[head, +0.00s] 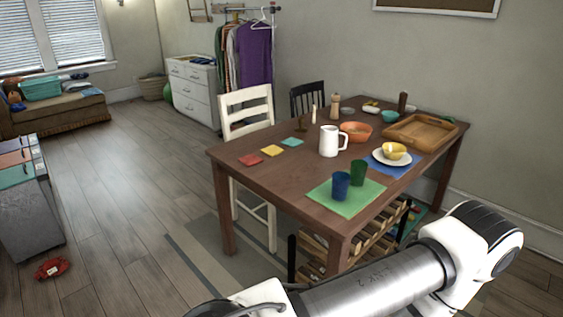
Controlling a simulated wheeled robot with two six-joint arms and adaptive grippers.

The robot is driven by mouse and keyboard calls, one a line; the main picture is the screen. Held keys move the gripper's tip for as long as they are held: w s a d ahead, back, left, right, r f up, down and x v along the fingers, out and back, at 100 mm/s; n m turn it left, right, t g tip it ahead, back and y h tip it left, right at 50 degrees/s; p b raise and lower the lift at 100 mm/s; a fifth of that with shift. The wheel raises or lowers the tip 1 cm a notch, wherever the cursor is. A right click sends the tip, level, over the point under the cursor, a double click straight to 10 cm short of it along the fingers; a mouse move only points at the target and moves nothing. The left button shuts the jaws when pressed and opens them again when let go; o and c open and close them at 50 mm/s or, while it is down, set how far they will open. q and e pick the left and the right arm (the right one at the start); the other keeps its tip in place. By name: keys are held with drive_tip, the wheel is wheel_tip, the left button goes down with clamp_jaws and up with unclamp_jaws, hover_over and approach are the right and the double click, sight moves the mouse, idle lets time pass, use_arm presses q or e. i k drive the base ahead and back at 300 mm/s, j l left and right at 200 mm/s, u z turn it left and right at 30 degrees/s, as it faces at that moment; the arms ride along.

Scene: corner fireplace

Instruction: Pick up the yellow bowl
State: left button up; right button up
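The yellow bowl (395,151) sits on a white plate (377,157) toward the right side of the wooden dining table (304,177). The plate lies on a blue placemat (403,171). The bowl looks upright, and nothing is touching it from above. Links of one of my arms cross the bottom right of the head view, in front of the table and well apart from the bowl. Neither of my grippers shows in this view.
A green placemat (320,194) holds a blue cup (341,186) and a green cup (358,172). A white pitcher (329,141), an orange bowl (355,132) and a wooden tray (419,133) stand near the yellow bowl. A bottle rack (352,250) is under the table. Open floor lies left.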

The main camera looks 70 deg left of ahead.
sight(393, 150)
drive_tip(key=u, duration=1.8)
